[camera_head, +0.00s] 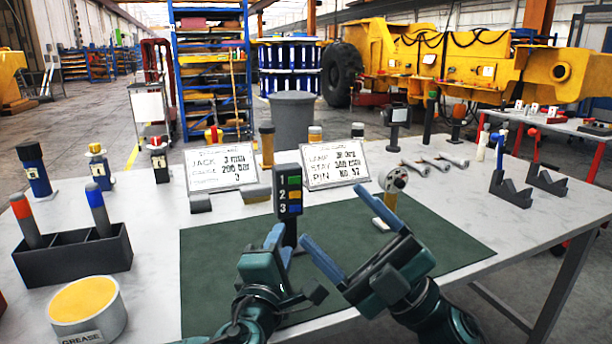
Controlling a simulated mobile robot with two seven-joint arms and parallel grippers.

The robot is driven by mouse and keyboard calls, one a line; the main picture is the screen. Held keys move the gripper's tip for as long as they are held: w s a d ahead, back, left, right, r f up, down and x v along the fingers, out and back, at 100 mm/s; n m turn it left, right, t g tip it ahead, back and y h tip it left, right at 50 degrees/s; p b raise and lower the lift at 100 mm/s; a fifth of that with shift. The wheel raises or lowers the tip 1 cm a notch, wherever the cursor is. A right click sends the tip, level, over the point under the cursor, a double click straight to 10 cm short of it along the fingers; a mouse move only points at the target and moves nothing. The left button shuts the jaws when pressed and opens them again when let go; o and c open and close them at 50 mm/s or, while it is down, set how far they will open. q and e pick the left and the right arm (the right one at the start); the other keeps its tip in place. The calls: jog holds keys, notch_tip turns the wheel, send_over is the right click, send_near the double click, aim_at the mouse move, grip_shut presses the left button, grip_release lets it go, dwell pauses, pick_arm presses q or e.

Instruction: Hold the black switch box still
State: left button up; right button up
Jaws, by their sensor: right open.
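The black switch box (288,193) stands upright near the back edge of the green mat (215,285), on a dark post.
Two white sign boards (221,167) (334,164) stand behind the mat. A dark bin (72,255) with two markers and a grease tub (87,308) are at left. Black V-blocks (511,188) stand at right.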

jog(key=s+a+r+n+g, duration=0.1)
jog(key=a+r+n+g, duration=0.15)
jog(key=n+g, duration=0.45)
jog(key=s+a+r+n+g, duration=0.1)
jog(key=a+n+g, duration=0.2)
jog(key=n+g, duration=0.35)
jog(key=t+h, duration=1.4)
jog(key=h, duration=0.5)
send_near(285, 177)
jog(key=w, duration=0.2)
jog(key=x, duration=1.2)
jog(key=shift+d+f, duration=0.2)
jog(key=shift+f, duration=0.2)
jog(key=shift+s, duration=0.1)
jog(key=shift+c, duration=0.5)
